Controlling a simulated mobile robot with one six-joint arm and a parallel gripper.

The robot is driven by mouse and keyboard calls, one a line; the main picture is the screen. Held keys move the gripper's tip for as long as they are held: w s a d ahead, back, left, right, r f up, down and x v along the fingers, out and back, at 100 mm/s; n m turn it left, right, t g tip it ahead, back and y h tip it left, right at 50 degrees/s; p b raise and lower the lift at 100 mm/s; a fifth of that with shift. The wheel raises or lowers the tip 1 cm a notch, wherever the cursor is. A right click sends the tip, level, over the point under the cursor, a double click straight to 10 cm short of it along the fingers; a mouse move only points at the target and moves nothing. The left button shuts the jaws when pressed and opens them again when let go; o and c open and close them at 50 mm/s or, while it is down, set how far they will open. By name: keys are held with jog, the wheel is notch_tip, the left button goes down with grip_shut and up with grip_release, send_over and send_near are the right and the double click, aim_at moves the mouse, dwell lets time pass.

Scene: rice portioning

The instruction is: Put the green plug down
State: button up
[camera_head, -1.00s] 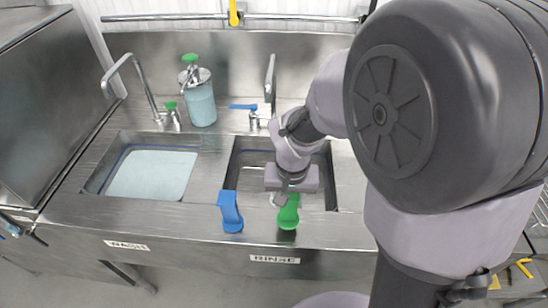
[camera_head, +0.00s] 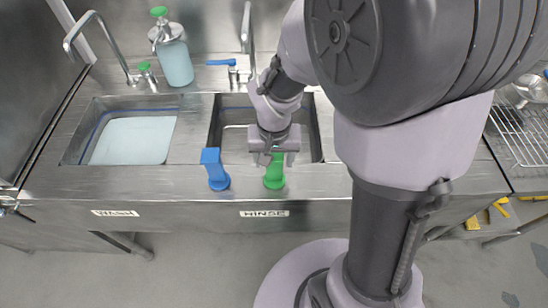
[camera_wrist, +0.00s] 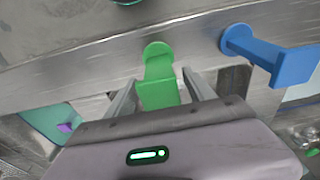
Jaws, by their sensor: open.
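The green plug (camera_head: 274,177) stands upright on the steel front ledge of the sink labelled RINSE. Its round base and flat upright handle also show in the wrist view (camera_wrist: 158,82). My gripper (camera_head: 275,157) is directly above and around the plug's handle. In the wrist view my gripper's two fingers (camera_wrist: 158,90) are open, one on each side of the handle, with a gap visible at the sides. The top of the handle is partly hidden by my gripper in the head view.
A blue plug (camera_head: 215,170) stands on the same ledge just left of the green plug. The rinse basin (camera_head: 215,125) lies behind, and the wash basin (camera_head: 75,148) with pale water is at the left. A soap dispenser (camera_head: 175,60) stands at the back.

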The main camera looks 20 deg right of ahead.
notch_tip(320, 180, up, 14)
jog(key=s+p, duration=0.2)
jog(key=p, duration=0.2)
jog(key=s+a+r+t+y, duration=0.2)
jog(key=s+a+r+t, duration=0.2)
jog(key=s+r, duration=0.6)
notch_tip(320, 180, down, 10)
jog(key=s+b, duration=0.1)
jog(key=b, duration=0.7)
jog(key=shift+r+m+b, duration=0.2)
jog(key=shift+m+b, duration=0.1)
jog(key=shift+m, duration=0.1)
dwell(4.3)
